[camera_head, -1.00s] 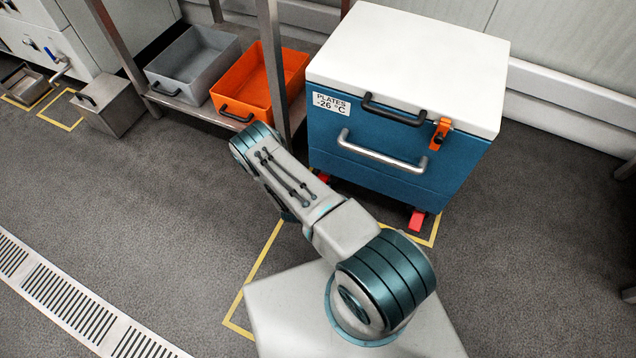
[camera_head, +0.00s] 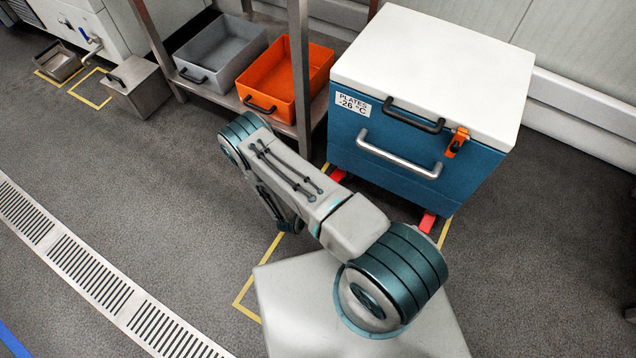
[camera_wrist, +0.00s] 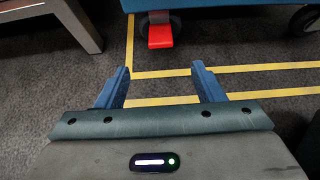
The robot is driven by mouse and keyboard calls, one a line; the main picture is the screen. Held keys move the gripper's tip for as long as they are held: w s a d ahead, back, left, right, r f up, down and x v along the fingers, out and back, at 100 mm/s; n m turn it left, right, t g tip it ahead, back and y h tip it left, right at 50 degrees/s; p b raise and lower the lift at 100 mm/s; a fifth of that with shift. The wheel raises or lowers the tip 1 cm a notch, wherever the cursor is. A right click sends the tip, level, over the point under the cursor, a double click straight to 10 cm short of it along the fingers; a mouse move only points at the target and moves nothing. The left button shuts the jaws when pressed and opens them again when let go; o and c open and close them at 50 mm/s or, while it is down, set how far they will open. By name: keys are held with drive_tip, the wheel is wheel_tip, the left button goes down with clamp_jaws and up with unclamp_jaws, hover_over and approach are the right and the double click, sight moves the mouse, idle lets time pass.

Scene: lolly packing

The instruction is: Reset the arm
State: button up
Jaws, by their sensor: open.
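My gripper (camera_wrist: 160,88) shows in the wrist view with its two blue fingers apart and nothing between them. It is over the dark floor and yellow floor lines (camera_wrist: 180,72), in front of the blue chest's underside. In the head view my arm is folded in the middle of the picture, and the gripper is hidden there. The blue chest (camera_head: 400,160) with a white lid (camera_head: 440,70) stands behind my arm, and its lid is shut.
A steel shelf holds a grey bin (camera_head: 212,62) and an orange bin (camera_head: 275,85) left of the chest. A steel box (camera_head: 137,88) stands on the floor beside the shelf. A floor drain (camera_head: 90,275) runs at lower left. Open floor lies left of my arm.

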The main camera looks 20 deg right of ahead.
drive_tip(key=w+d+r+m+g+h+p, duration=0.2)
drive_tip(key=r+m+p, duration=0.25)
drive_tip(key=r, duration=1.25)
drive_tip(key=w+d+r+m+g+h+p, duration=0.15)
drive_tip(key=w+r+m+g+p, duration=0.35)
drive_tip(key=r, duration=1.1)
drive_tip(key=s+d+r+m+g+y+p, duration=0.1)
drive_tip(key=s+d+r+m+p, duration=0.2)
drive_tip(key=r, duration=0.8)
drive_tip(key=s+r+m+y+p, duration=0.25)
drive_tip(key=s+r+m, duration=0.3)
drive_tip(key=r, duration=0.55)
drive_tip(key=s+a+r+m+t+y+p, duration=0.1)
drive_tip(key=s+a+r+m+y+p, duration=0.1)
drive_tip(key=r, duration=0.7)
drive_tip(key=s+a+r+m+t+y+p, duration=0.1)
drive_tip(key=s+a+r+m+y+p, duration=0.1)
drive_tip(key=s+r+p, duration=0.4)
drive_tip(key=s+a+r+m+y+p, duration=0.2)
drive_tip(key=s+r+m+y+p, duration=0.2)
drive_tip(key=s+r, duration=0.4)
wheel_tip(320, 180, up, 6)
drive_tip(key=shift+a+f+m+t+p, duration=0.1)
drive_tip(key=shift+a+m+t+p, duration=0.25)
drive_tip(key=shift+m, duration=0.35)
